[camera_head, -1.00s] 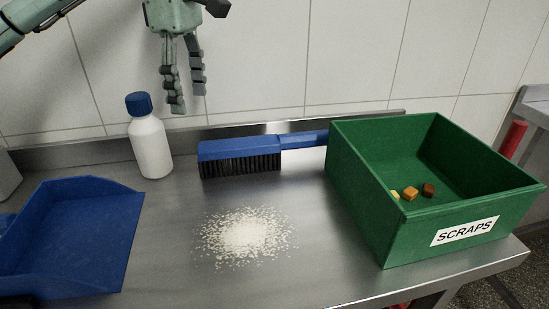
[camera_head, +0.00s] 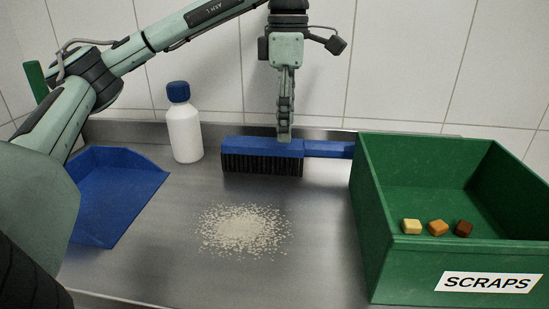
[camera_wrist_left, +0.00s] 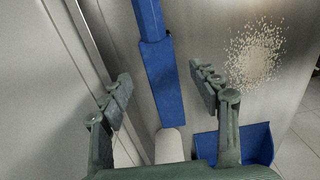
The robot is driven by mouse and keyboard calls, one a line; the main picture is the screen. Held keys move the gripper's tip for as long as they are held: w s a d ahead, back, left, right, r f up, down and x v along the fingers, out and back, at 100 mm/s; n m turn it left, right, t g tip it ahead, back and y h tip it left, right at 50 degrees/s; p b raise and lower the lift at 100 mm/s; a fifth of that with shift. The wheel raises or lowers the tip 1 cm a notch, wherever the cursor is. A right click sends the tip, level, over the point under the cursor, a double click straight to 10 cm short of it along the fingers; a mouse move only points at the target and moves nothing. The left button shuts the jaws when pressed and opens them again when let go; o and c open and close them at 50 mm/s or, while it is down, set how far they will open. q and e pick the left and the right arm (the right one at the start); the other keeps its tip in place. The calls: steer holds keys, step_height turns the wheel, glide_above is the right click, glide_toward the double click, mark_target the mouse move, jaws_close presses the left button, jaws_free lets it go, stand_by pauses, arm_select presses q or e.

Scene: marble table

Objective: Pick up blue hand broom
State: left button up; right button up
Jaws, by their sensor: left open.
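My left gripper (camera_head: 285,138) is open, pointing down just above or at the broom's head near the handle end. In the left wrist view, the broom (camera_wrist_left: 163,80) runs between the two spread fingers (camera_wrist_left: 160,92), with no finger visibly touching it. The handle's far end is hidden behind the crate in the head view. My right gripper is not in view.
A green crate (camera_head: 372,240) labelled SCRAPS holds three small cubes at right. A white bottle (camera_head: 185,134) with a blue cap stands left of the broom. A blue dustpan (camera_head: 120,195) lies at left, partly behind my arm. White crumbs (camera_head: 240,230) lie in front of the broom.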

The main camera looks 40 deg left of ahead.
mark_target(287, 144)
arm_select(q)
step_height(287, 144, down, 5)
steer(key=shift+f, duration=0.2)
steer(key=shift+c, duration=0.2)
steer(key=shift+d, duration=0.1)
jaws_close()
steer(key=shift+r, duration=0.1)
